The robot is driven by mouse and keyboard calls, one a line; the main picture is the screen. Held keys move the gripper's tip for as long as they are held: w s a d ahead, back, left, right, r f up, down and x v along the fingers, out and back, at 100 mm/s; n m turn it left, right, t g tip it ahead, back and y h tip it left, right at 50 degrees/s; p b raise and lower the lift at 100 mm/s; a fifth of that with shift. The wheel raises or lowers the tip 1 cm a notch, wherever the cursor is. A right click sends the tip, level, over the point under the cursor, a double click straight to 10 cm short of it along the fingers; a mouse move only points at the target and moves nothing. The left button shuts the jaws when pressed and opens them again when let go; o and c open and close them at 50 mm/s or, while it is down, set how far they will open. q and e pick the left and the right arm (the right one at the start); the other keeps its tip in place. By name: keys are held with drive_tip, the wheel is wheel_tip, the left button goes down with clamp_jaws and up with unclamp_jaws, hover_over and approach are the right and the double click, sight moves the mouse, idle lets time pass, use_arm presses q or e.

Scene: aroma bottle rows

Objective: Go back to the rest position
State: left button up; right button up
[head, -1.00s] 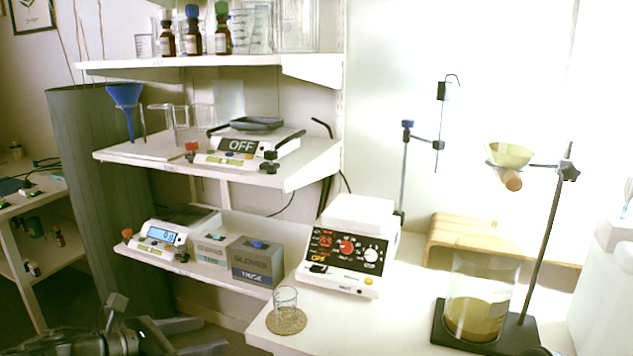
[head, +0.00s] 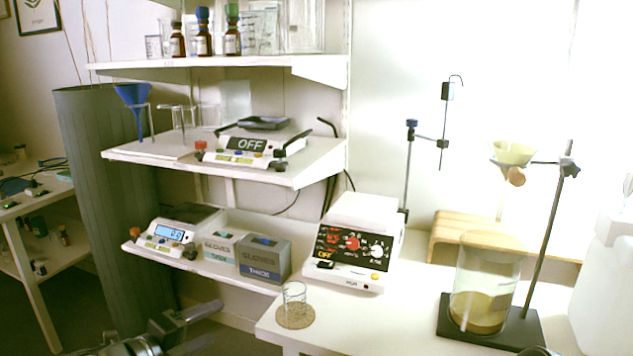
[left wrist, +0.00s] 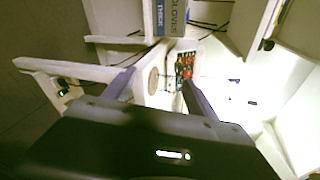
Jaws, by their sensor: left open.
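My left gripper (head: 192,328) is at the lower left of the head view, below the lowest shelf and left of the white bench. In the left wrist view its two fingers (left wrist: 158,88) stand apart with nothing between them. A small clear beaker (head: 294,293) stands upright on a round cork mat (head: 296,320) at the bench's front left corner, apart from the gripper. The mat also shows beyond the fingers in the left wrist view (left wrist: 152,80).
The white bench (head: 400,318) holds a hot plate (head: 352,245) and a stand with a funnel (head: 514,152) above a large beaker (head: 484,290). Shelves at left carry brown bottles (head: 203,40), balances and glove boxes (head: 264,260). A grey bin (head: 105,180) stands beside them.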

use_arm(q)
drive_tip(key=s+d+f+n+g+y, duration=0.1)
drive_tip(key=s+d+f+n+g, duration=0.1)
drive_tip(key=f+n, duration=0.55)
drive_tip(key=s+d+f+n+g+y, duration=0.1)
drive_tip(key=s+d+f+n, duration=0.1)
drive_tip(key=f+n, duration=0.55)
drive_tip(key=s+d+f+n+g+y, duration=0.1)
drive_tip(key=s+d+f+n+g, duration=0.15)
drive_tip(key=f+n, duration=0.55)
drive_tip(key=s+d+f+n+g, duration=0.2)
drive_tip(key=s+d+f+g, duration=0.15)
drive_tip(key=s+f, duration=0.65)
drive_tip(key=s+d+f+n+g, duration=0.35)
drive_tip(key=s+f, duration=0.45)
drive_tip(key=s, duration=0.5)
wheel_tip(320, 180, up, 18)
drive_tip(key=p, duration=1.8)
drive_tip(key=shift+d+f+t, duration=0.2)
drive_tip(key=shift+d+t, duration=0.15)
drive_tip(key=shift+s+m, duration=0.1)
drive_tip(key=shift+m, duration=0.15)
